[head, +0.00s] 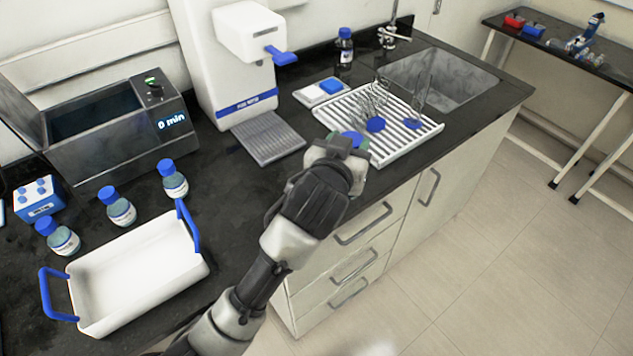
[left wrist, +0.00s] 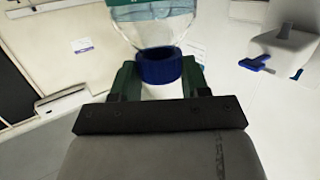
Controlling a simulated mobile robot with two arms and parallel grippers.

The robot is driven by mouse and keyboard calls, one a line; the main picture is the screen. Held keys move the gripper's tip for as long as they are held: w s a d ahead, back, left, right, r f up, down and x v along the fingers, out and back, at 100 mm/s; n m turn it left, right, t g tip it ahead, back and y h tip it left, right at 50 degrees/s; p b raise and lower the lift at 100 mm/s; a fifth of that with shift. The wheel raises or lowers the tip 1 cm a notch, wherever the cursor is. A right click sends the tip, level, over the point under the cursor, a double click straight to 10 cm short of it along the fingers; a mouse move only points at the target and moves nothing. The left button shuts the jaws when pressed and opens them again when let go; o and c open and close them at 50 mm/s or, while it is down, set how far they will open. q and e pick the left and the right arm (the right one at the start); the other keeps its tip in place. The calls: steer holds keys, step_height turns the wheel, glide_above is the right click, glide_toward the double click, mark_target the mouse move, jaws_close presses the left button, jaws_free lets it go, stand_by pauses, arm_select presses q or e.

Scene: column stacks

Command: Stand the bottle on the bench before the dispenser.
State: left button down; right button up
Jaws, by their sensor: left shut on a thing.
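The bottle (left wrist: 158,32) is clear, with a blue ring at its neck and a pale teal band, and it fills the top middle of the left wrist view. My left gripper (left wrist: 160,85) is shut on it near the blue ring. In the head view my left gripper (head: 345,148) is over the near left end of the drying rack, and it hides most of the bottle. I cannot tell the bottle's tilt. The white dispenser (head: 225,70) stands at the back of the bench (head: 225,185), left of the gripper, with a blue lever and a grey ribbed drip tray (head: 267,143). My right gripper is not in view.
The white drying rack (head: 400,140) holds glassware, with a sink (head: 450,80) behind. A small scale (head: 318,92) and blue-capped bottle (head: 345,48) are near the dispenser. A water bath (head: 110,125), small bottles (head: 120,208) and a white tray (head: 140,275) are left. Bench before the drip tray is clear.

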arm_select(q)
steer(key=w+a+f+p, duration=0.3)
steer(key=w+a+f, duration=0.3)
steer(key=w+f, duration=0.3)
steer(key=shift+w+a+f+p, duration=0.2)
steer(key=shift+w+f+p, duration=0.1)
steer(key=shift+f, duration=0.6)
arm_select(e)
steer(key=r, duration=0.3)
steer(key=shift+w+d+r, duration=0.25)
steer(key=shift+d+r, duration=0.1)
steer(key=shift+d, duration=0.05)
arm_select(q)
steer(key=shift+s, duration=0.1)
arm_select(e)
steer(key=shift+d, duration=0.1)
arm_select(q)
steer(key=shift+f, duration=0.15)
steer(key=c, duration=0.9)
jaws_free()
steer(key=shift+f, duration=0.1)
steer(key=o, duration=0.4)
steer(key=shift+c, duration=0.2)
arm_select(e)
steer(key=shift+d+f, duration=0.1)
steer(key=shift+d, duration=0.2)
